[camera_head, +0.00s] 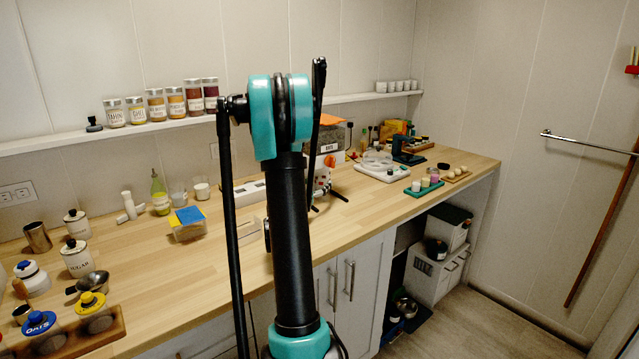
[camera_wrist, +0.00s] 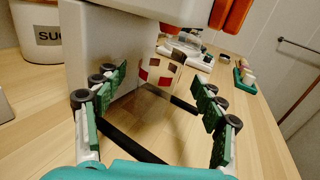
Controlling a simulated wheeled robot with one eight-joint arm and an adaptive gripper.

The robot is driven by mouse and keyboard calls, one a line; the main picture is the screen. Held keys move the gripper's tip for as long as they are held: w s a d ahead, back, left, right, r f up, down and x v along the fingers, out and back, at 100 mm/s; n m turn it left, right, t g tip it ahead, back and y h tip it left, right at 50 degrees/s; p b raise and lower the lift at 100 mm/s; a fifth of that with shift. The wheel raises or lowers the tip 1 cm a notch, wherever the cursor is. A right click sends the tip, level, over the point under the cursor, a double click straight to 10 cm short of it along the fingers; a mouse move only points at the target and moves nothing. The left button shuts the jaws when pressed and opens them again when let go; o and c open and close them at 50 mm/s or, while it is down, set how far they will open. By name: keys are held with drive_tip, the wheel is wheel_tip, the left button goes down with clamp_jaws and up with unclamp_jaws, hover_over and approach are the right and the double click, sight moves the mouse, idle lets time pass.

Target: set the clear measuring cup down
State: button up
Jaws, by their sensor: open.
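The clear measuring cup, with red and white markings, shows in the wrist view (camera_wrist: 157,73), standing upright on the wooden counter (camera_wrist: 165,125). In the head view, the cup (camera_head: 322,178) is partly hidden behind my arm. My gripper (camera_wrist: 162,88) is open, with green-padded fingers spread to the left and right of the cup. The cup appears around or just beyond the fingertips; I see no finger pressed on it. Whether its base is fully on the counter is hard to make out.
A large pale appliance (camera_wrist: 100,50) stands close to the left fingers. A white tray with clear round lids (camera_head: 378,172) and a green tray (camera_head: 424,187) sit farther right on the counter. Jars stand on the wall shelf (camera_head: 165,125). Bare counter lies in front of the cup.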

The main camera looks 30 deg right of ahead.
drive_tip(key=v, duration=0.9)
drive_tip(key=shift+c, duration=0.6)
idle(1.2)
